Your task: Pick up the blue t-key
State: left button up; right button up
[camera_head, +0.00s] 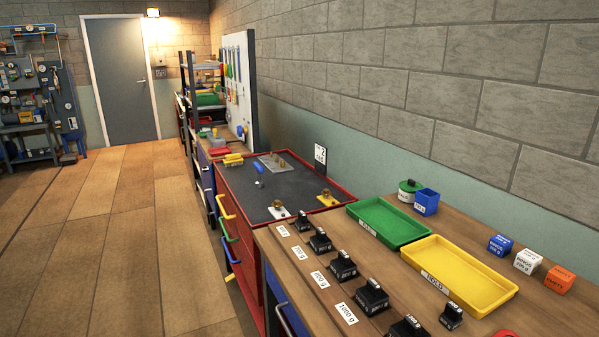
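A small blue item that looks like the t-key (259,169) is on the dark top of the red tool cabinet (238,196). It sits left of a grey metal plate with small pegs (279,164). A paler part shows at its lower end; its exact shape is too small to tell. Neither of my grippers is in view.
A wooden bench (386,262) in front holds a green tray (387,222), a yellow tray (459,273), several black weights and three small boxes. A yellow item (233,159) and white (279,212) and yellow (327,198) fittings share the cabinet top. Floor at left is clear.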

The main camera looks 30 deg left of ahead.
aim_at(260, 185)
jog(key=i+j+z, duration=0.2)
jog(key=j+z, duration=0.15)
jog(key=j, duration=0.65)
jog(key=j+z, duration=0.4)
jog(key=j, duration=0.65)
